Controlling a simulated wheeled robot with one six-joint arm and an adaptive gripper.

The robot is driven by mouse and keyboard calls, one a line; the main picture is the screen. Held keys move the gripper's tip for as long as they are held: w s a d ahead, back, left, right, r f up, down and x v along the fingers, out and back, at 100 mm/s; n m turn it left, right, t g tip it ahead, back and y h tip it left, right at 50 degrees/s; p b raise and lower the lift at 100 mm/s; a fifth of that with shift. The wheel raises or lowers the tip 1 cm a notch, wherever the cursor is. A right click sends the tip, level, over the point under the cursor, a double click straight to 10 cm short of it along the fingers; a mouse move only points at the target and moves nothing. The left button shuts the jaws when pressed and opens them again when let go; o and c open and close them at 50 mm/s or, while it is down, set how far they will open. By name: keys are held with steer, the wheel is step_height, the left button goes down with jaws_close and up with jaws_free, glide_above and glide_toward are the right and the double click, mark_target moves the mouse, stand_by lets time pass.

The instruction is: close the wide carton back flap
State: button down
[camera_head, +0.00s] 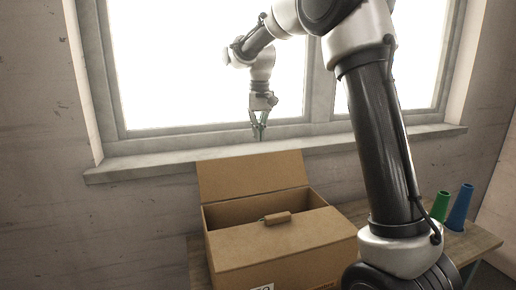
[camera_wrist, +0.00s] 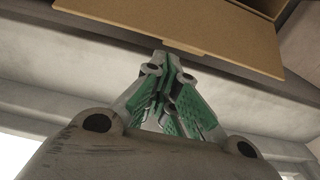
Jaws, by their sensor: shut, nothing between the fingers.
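The carton (camera_head: 285,258) is a brown cardboard box on a table. Its wide back flap (camera_head: 252,174) stands up, tilted back toward the window sill, and a dark opening shows in front of it. A front flap (camera_head: 268,234) lies over the near part of the top, with a small brown tab (camera_head: 277,218) at its edge. My gripper (camera_head: 261,136) points down, shut and empty, above and behind the back flap's upper edge. In the wrist view my gripper (camera_wrist: 170,62) has its green-padded fingers together near the edge of the back flap (camera_wrist: 190,22). Contact cannot be told.
A window sill (camera_head: 145,165) runs behind the carton, below bright windows. A green cone (camera_head: 440,206) and a blue cone (camera_head: 460,207) stand on the table (camera_head: 470,240) to the right. My arm covers part of the table and the carton's right side.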

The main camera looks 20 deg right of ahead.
steer(key=shift+w+f, duration=0.2)
steer(key=shift+f, duration=2.55)
steer(key=shift+r, duration=0.1)
